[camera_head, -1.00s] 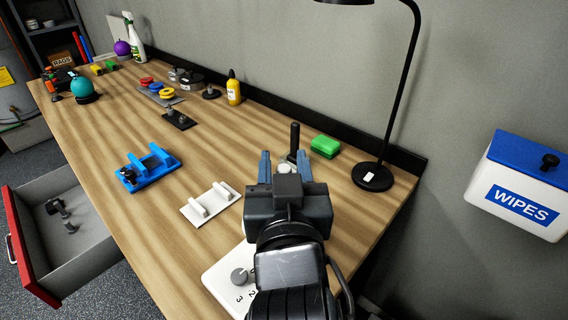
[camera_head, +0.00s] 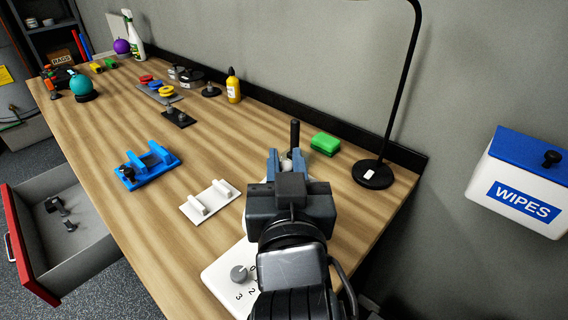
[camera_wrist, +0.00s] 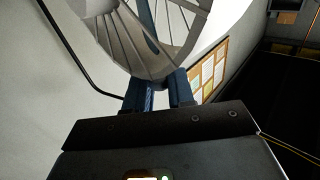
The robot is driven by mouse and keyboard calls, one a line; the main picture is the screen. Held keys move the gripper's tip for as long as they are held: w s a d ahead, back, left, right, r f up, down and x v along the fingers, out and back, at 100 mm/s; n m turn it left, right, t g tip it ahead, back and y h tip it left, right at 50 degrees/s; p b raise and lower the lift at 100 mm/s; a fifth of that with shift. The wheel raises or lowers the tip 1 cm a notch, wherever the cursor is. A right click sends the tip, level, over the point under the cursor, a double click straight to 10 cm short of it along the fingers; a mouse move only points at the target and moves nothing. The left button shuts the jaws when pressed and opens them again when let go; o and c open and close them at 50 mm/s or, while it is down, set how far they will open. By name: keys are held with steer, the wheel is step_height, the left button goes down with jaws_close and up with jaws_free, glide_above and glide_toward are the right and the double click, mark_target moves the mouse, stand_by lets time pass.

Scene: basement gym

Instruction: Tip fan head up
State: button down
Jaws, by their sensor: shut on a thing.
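The fan's white base (camera_head: 222,275), with a grey numbered dial (camera_head: 239,273), stands at the near edge of the bench, partly behind my arm. In the wrist view the fan head (camera_wrist: 112,45) is a pale round cage with radial ribs, filling the top middle. My gripper (camera_head: 286,156) has its blue fingers close together over the bench. In the wrist view the fingers (camera_wrist: 158,85) are at the lower edge of the fan head and shut on it. The exact grip spot is hidden, and my gripper and arm hide most of the fan in the head view.
A black lamp (camera_head: 372,174) and green sponge (camera_head: 325,143) stand beyond my gripper. A white bracket plate (camera_head: 210,203) and blue fixture (camera_head: 148,168) lie to the left. A wipes box (camera_head: 520,185) hangs on the right wall. An open drawer (camera_head: 60,245) juts out at left.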

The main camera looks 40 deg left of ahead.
steer(key=shift+s+d+f+m+t+y+b, duration=0.1)
steer(key=shift+d+m+t+y+b, duration=0.25)
steer(key=shift+d+b, duration=0.65)
steer(key=shift+d+f+m+t+y+b, duration=0.1)
steer(key=shift+d+m+t+y+b, duration=0.3)
steer(key=shift+b, duration=1)
steer(key=d+m+t+b, duration=0.1)
steer(key=d+b, duration=0.1)
steer(key=b, duration=0.2)
steer(key=d+m+t+b, duration=0.1)
steer(key=d+m+b, duration=0.1)
steer(key=b, duration=0.2)
steer(key=shift+s+d+f, duration=0.2)
steer(key=shift+d, duration=0.05)
steer(key=c, duration=1.1)
jaws_free()
steer(key=b+v, duration=0.1)
steer(key=v, duration=0.7)
steer(key=shift+b, duration=0.4)
steer(key=shift+f, duration=0.1)
